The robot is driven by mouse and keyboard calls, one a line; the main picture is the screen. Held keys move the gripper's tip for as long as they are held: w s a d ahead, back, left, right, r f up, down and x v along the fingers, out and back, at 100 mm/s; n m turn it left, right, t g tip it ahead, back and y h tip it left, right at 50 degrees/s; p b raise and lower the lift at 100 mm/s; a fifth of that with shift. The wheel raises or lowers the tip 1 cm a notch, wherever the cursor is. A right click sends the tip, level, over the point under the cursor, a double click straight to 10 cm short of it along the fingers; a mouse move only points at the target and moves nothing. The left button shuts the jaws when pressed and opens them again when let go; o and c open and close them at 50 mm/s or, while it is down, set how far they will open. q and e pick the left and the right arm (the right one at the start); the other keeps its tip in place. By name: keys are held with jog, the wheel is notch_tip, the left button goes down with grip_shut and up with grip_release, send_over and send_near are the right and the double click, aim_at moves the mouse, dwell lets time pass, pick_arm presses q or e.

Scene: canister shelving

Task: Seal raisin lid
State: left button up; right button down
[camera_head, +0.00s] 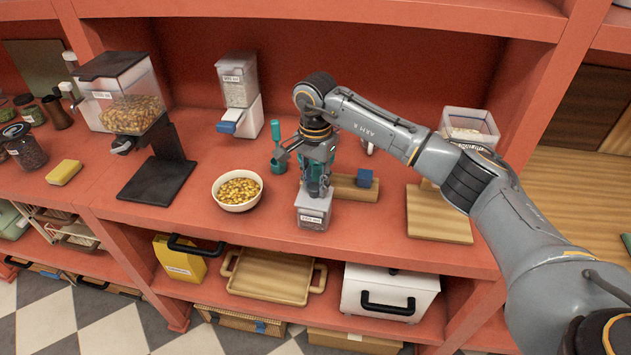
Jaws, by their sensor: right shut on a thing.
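A small clear canister (313,213) with a white label stands upright near the front of the red shelf; its label is too small to read. My right gripper (316,188) points straight down at the top of this canister and is shut on what looks like its lid. The fingers hide most of the lid, so I cannot tell how it sits on the rim. My left gripper is not in view.
A bowl of yellow pieces (237,190) stands left of the canister. A wooden board (438,216) lies farther right. Dispensers (128,105) stand at the back left.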

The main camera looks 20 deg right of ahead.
aim_at(316, 185)
dwell(0.8)
dwell(0.4)
jog(key=shift+c, duration=2.3)
grip_release()
jog(key=shift+r+p, duration=1.4)
jog(key=shift+r, duration=2.1)
